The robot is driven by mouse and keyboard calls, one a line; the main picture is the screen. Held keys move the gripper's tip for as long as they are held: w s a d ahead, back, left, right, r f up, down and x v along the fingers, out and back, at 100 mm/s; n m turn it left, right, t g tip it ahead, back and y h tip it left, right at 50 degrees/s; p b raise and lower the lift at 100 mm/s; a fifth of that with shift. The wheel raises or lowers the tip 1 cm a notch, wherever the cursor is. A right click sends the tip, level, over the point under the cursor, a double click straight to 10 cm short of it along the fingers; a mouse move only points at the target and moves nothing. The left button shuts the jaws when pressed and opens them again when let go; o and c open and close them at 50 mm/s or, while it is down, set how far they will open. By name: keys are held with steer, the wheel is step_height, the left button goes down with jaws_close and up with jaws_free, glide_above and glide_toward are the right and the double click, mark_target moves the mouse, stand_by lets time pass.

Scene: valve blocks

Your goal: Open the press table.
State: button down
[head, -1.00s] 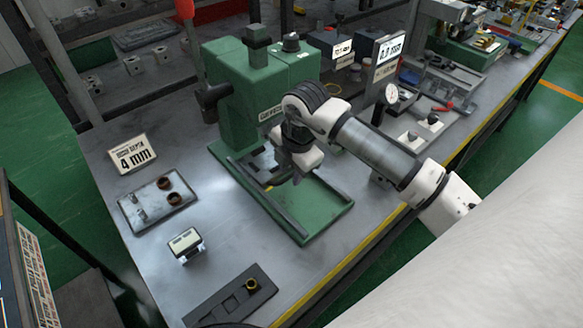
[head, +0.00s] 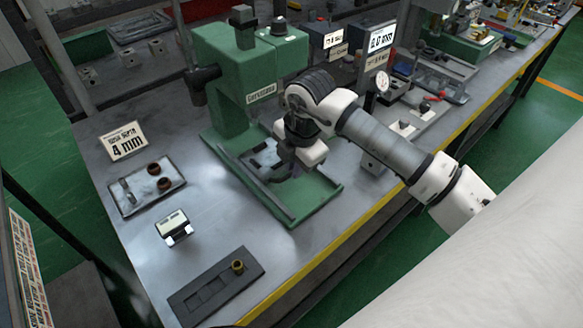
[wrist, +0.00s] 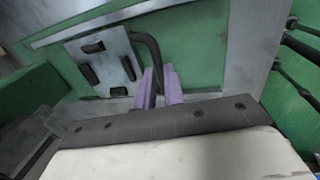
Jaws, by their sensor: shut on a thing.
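The green press (head: 240,75) stands on the workbench, with a green base carrying two rails. Its table is a grey metal plate with dark slots (wrist: 100,62), low between the rails. In the head view the plate (head: 267,156) is partly covered by my arm. A dark bent handle (wrist: 150,48) comes off the plate's side. My gripper (wrist: 160,75) has purple fingers shut on this handle, close to the plate. In the head view my gripper is over the press base, with its fingers mostly hidden by the wrist.
Left of the press are a tray with two brown rings (head: 147,190), a 4 mm sign (head: 123,142) and a small display (head: 173,227). A dark slotted block with a brass ring (head: 215,287) lies in front. A dial gauge stand (head: 383,85) is to the right.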

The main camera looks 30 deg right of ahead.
steer(key=s+b, duration=0.1)
steer(key=s, duration=0.1)
steer(key=s+b, duration=0.1)
steer(key=s, duration=0.1)
steer(key=s+d+b, duration=0.1)
steer(key=s, duration=0.2)
steer(key=shift+s+f, duration=0.1)
steer(key=shift+f, duration=0.05)
steer(key=shift+s+d+r+b, duration=0.1)
steer(key=shift+s+r+b, duration=0.15)
steer(key=shift+s, duration=0.2)
steer(key=c, duration=1.5)
jaws_free()
step_height(320, 180, up, 14)
steer(key=s+b, duration=0.1)
steer(key=s, duration=0.1)
steer(key=shift+s+f, duration=0.25)
steer(key=shift+d, duration=0.1)
